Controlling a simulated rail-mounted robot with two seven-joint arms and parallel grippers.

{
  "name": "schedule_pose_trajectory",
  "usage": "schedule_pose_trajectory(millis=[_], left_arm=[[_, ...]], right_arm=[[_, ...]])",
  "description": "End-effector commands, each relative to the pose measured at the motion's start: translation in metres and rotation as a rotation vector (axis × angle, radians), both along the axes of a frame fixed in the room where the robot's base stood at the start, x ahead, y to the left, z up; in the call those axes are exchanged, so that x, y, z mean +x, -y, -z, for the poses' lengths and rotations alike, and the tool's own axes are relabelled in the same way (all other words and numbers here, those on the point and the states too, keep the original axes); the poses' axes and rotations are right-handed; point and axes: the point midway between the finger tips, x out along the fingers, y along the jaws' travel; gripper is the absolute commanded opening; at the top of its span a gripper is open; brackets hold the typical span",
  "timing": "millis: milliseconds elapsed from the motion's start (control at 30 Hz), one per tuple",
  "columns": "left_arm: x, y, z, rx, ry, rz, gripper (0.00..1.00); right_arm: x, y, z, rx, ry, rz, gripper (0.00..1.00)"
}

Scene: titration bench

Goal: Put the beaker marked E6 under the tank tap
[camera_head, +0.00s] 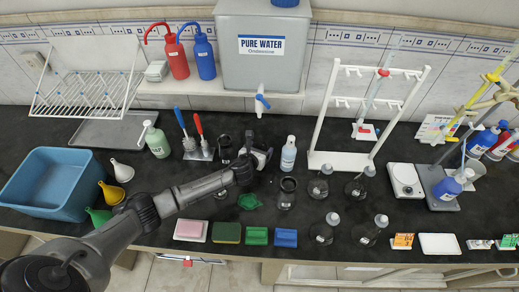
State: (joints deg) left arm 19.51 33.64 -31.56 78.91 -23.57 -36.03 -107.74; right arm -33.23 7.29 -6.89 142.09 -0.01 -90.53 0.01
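The white tank tap (262,104) with a blue handle sticks out from the front of the grey PURE WATER tank (262,65). My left gripper (260,156) is over the bench, below the tap in the picture; its fingers are dark and small, so I cannot tell whether they are open or hold anything. A clear glass vessel (226,146) stands just left of it. Another clear glass vessel (287,192) stands to its lower right. No E6 mark is readable on either. My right gripper is not in view.
Several stoppered flasks (318,187) stand right of centre. A wash bottle (289,153) is close to my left gripper, and a white burette rack (325,160) stands behind. Brushes (198,150) stand left. Sponges (229,233) line the front edge. A blue basin (55,180) is far left.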

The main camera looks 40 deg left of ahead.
Motion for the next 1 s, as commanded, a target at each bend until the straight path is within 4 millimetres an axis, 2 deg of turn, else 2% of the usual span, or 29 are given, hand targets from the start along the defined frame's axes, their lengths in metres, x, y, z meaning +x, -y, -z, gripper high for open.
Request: schedule_pose_trajectory(millis=[67, 367, 467, 1000], left_arm=[[0.0, 0.0, 0.0, 0.0, 0.0, 0.0, 0.86], [0.0, 0.0, -0.004, 0.001, 0.001, 0.0, 0.86], [-0.008, 0.002, -0.008, 0.002, 0.001, 0.002, 0.86], [-0.089, 0.024, -0.042, 0.001, 0.0, 0.0, 0.86]], right_arm=[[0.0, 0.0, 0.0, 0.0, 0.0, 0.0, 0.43], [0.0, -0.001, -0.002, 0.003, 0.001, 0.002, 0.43], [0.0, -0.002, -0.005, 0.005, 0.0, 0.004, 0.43], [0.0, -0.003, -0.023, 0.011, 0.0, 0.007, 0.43]])
